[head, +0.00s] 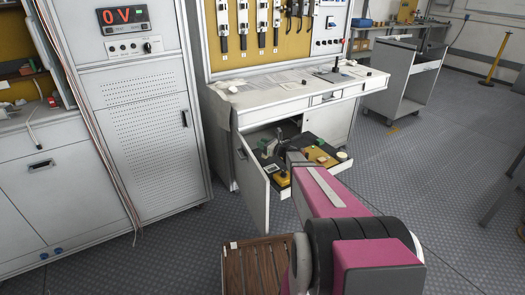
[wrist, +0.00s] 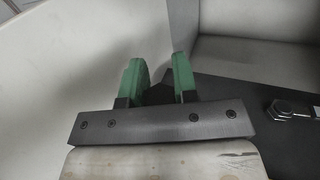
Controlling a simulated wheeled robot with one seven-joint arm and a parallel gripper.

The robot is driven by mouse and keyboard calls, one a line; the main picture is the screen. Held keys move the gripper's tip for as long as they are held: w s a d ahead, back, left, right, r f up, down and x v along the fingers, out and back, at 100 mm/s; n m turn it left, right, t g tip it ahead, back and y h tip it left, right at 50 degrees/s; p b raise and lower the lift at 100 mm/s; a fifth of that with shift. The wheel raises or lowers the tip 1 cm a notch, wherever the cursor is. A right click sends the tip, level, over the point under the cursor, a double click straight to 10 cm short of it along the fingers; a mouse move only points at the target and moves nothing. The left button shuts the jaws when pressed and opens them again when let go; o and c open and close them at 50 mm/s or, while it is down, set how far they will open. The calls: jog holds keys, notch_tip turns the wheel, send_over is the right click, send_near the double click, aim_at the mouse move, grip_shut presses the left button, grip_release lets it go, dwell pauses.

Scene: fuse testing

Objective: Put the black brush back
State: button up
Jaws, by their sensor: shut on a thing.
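My gripper (wrist: 157,64) has two green fingers standing a little apart. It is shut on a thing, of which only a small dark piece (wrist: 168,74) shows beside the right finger. I cannot tell whether this is the black brush. In the head view, my gripper (head: 280,145) is at the open drawer (head: 272,176), among its contents and partly hidden by my arm. I cannot clearly make out the black brush in either view.
The drawer holds a yellow block (head: 282,178) and several small items. A metal tool (wrist: 284,108) lies on a dark surface right of my gripper. The workbench (head: 265,97) stands above the drawer. A brown slatted box (head: 257,268) is below.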

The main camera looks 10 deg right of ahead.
jog(key=shift+f, duration=1.75)
jog(key=shift+f, duration=0.15)
jog(key=o, duration=0.9)
jog(key=shift+s+d+r, duration=0.15)
jog(key=shift+s+r, duration=0.05)
jog(key=v, duration=1.1)
jog(key=shift+s+d, duration=0.2)
jog(key=shift+d, duration=0.05)
